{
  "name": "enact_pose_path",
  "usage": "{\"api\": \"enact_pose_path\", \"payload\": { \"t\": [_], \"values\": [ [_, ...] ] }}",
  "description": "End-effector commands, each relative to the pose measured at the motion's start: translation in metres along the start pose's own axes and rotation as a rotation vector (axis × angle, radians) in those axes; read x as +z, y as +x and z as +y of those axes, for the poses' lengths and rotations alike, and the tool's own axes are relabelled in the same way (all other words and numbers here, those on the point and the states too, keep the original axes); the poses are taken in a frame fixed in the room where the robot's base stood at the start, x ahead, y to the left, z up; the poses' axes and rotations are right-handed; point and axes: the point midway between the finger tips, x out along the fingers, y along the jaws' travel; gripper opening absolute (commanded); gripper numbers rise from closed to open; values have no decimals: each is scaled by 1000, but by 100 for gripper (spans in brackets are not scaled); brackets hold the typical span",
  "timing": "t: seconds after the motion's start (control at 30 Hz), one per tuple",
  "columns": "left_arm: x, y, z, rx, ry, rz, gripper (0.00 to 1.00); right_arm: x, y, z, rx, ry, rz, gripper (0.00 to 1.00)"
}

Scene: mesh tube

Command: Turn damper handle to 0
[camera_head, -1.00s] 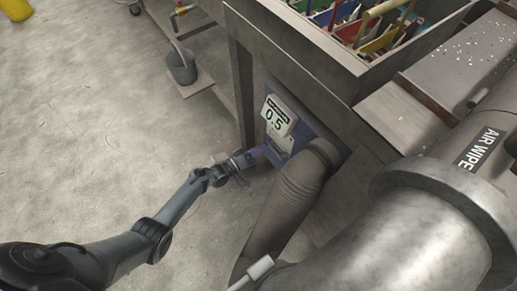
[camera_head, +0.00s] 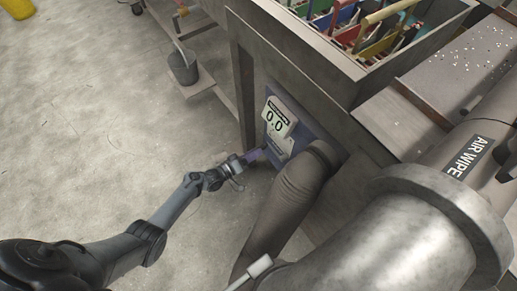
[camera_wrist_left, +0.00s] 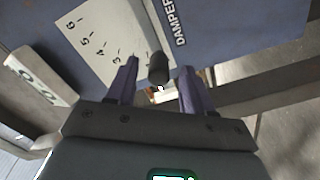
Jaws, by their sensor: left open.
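A blue damper panel (camera_head: 296,117) is on the side of the metal machine, with a display (camera_head: 275,118) reading 0.0. The damper handle (camera_wrist_left: 158,66), a short dark knob, shows in the left wrist view, beside a white scale plate (camera_wrist_left: 92,42) with numbers and the DAMPER label (camera_wrist_left: 174,22). My left gripper (camera_wrist_left: 159,74) is open, with purple fingers on either side of the handle; I cannot tell whether they touch it. In the head view the left gripper (camera_head: 260,153) is at the panel's lower left edge, and the handle is not discernible there. My right gripper is not in view.
A large grey duct (camera_head: 285,205) rises just right of the panel. A pipe marked AIR WIPE (camera_head: 468,157) fills the lower right. A bin with coloured handles (camera_head: 345,70) is above.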

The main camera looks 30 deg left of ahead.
Motion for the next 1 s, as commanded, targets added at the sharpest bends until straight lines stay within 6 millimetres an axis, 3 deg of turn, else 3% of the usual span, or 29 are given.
{"api": "enact_pose_path", "payload": {
  "t": [0.2,0.4,0.6,1.0],
  "values": [
    [-1,-40,2,-3,-1,-3,52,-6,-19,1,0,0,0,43],
    [0,-66,1,-3,-1,-2,52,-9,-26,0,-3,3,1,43],
    [0,-77,0,-1,-1,-1,52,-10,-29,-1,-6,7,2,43],
    [0,-78,0,-1,-1,-1,52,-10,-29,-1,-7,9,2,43]
  ]
}}
